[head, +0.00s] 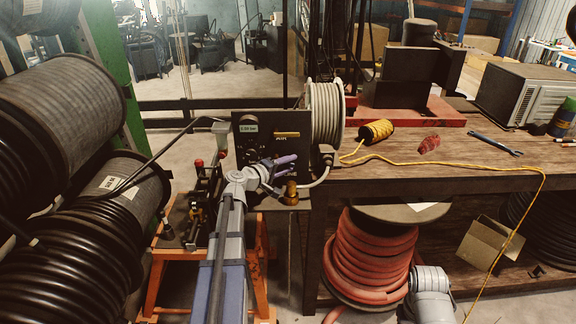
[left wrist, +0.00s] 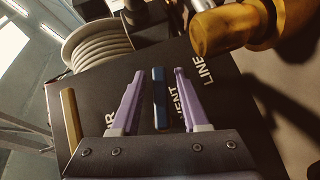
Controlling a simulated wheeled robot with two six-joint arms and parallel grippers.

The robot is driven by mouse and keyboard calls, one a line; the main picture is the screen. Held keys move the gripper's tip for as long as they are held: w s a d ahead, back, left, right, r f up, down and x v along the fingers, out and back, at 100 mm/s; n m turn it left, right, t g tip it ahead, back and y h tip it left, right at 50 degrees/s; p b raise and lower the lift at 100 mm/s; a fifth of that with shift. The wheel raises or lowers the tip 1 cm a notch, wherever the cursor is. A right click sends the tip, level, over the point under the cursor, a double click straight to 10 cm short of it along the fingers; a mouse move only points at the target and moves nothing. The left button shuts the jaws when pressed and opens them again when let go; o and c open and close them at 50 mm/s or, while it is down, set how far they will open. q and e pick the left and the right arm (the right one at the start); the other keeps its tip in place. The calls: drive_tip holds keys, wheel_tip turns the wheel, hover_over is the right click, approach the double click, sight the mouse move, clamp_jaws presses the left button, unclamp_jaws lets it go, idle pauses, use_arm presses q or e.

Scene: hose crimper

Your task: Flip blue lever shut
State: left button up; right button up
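The black panel (head: 252,152) stands at the end of the workbench, with a yellow lever (head: 287,135) beside its AIR label. In the left wrist view, the blue lever (left wrist: 160,97) stands by the VENT label and the yellow lever (left wrist: 71,118) is at left. My left gripper (head: 284,164) is in front of the panel and hides the blue lever in the head view. Its purple fingers (left wrist: 158,74) are apart, one on each side of the blue lever in the picture. I see no clear contact with the lever. My right gripper is out of view.
A brass fitting (left wrist: 225,28) juts out close to the right finger. A hose reel (head: 325,112) stands beside the panel. The workbench (head: 450,180) holds yellow cord (head: 376,131) and a wrench (head: 495,143). Large black hose reels (head: 70,100) fill the left side.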

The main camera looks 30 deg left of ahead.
use_arm(q)
clamp_jaws()
idle(0.3)
drive_tip(key=shift+f+b, duration=0.15)
drive_tip(key=shift+b, duration=0.2)
drive_tip(key=shift+r+n+t+h+b, duration=0.2)
drive_tip(key=shift+n+t+h+b, duration=0.1)
drive_tip(key=shift+n+t+b, duration=0.55)
drive_tip(key=shift+r+n+t+b, duration=0.25)
drive_tip(key=shift+r+t+b, duration=0.1)
drive_tip(key=shift+r+b, duration=0.15)
drive_tip(key=shift+h, duration=0.3)
drive_tip(key=shift+o, duration=0.7)
unclamp_jaws()
